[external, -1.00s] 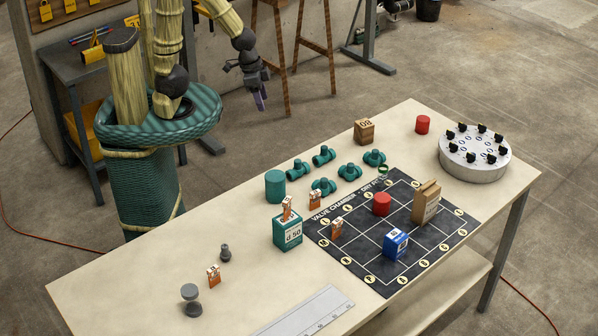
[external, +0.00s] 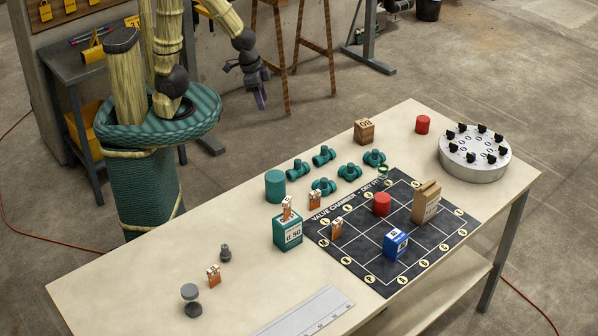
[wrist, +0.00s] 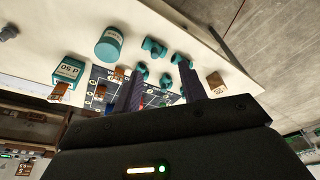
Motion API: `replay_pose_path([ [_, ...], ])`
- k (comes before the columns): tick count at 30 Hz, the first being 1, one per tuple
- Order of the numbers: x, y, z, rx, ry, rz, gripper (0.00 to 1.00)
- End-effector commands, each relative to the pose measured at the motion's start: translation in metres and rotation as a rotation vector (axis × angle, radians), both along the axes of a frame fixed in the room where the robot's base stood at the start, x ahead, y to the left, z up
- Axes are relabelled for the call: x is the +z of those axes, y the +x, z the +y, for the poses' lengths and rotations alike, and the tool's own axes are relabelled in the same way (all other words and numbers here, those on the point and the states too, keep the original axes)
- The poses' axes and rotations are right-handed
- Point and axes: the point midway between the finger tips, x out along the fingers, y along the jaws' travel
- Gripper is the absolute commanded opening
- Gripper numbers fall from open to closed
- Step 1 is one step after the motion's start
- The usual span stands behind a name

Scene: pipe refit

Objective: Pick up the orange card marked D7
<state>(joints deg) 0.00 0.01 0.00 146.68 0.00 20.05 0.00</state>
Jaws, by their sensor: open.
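Several small orange-and-white cards stand in the external view. One card (external: 213,276) is on the bare table at the front left, one card (external: 287,208) is on top of the teal box marked d 50 (external: 288,233), one card (external: 315,199) is behind the mat, and one card (external: 337,227) is on the mat's left part. Their markings are too small to read, so I cannot tell which is D7. My gripper (external: 260,98) is open and empty, high beyond the table's far edge. The wrist view shows its two dark fingers (wrist: 163,92) and the tabletop upside down.
The dark gridded mat (external: 364,267) holds a red cylinder (external: 382,204), a blue box (external: 396,243) and a brown box (external: 426,203). Teal pipe fittings (external: 324,155), a teal cylinder (external: 275,186) and a wooden block (external: 364,131) stand behind. A round grey dial (external: 474,170) is at right.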

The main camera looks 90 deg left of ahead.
Motion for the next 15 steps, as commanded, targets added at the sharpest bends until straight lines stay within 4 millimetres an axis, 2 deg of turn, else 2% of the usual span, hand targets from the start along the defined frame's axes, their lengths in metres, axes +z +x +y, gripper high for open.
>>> replay_pose_path([
  [5, -0.009, 0.002, -0.003, -0.057, 0.023, 0.033, 0.42],
  [8, -0.027, 0.005, -0.008, -0.169, 0.072, 0.1, 0.42],
  [15, -0.082, 0.019, -0.017, -0.589, 0.324, 0.339, 0.42],
])
